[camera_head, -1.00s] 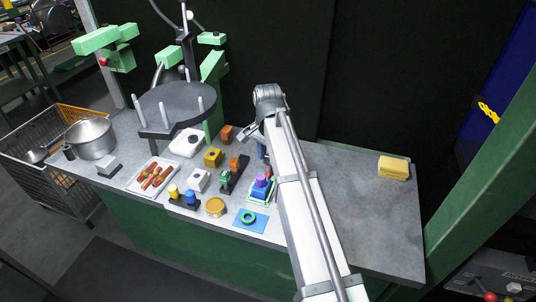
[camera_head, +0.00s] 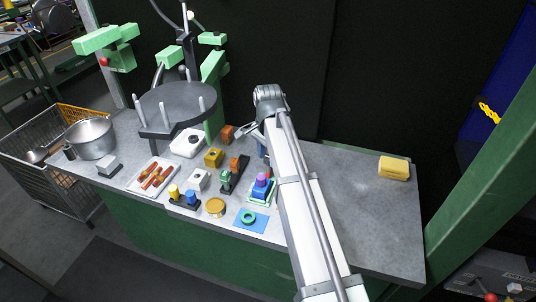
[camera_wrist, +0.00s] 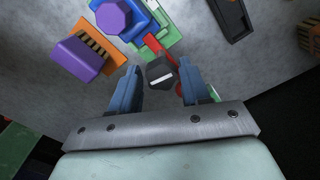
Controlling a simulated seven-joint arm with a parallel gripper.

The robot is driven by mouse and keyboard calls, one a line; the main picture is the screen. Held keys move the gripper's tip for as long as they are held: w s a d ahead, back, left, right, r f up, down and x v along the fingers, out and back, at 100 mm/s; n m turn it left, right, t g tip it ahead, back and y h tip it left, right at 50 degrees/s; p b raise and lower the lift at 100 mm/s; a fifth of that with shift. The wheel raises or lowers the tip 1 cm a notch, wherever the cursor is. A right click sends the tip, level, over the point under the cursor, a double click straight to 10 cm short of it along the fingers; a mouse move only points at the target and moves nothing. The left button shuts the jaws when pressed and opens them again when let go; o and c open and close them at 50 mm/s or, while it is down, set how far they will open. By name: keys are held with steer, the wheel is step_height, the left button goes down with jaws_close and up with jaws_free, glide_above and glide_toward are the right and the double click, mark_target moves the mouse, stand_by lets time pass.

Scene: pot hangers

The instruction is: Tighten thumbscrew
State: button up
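In the wrist view, a dark hexagonal knob (camera_wrist: 160,73) with a white line across its top shows near the fingertips; it looks like the thumbscrew. A red bar (camera_wrist: 155,46) lies beside it. My gripper (camera_wrist: 159,82) is open. Its two blue fingers stand left and right of the knob, with visible gaps on both sides. I cannot tell how far the fingertips are above or around it. In the head view, my arm hides the knob and most of the gripper.
A stacked purple, blue and green piece (camera_wrist: 112,17) and a purple block (camera_wrist: 80,60) lie close to the left finger. A black bracket (camera_wrist: 232,18) is at upper right. A yellow sponge (camera_head: 394,168) sits on the grey table (camera_head: 370,225), whose right side is otherwise clear.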

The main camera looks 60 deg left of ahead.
mark_target(268, 157)
steer(key=shift+o, duration=1.3)
step_height(268, 157, up, 14)
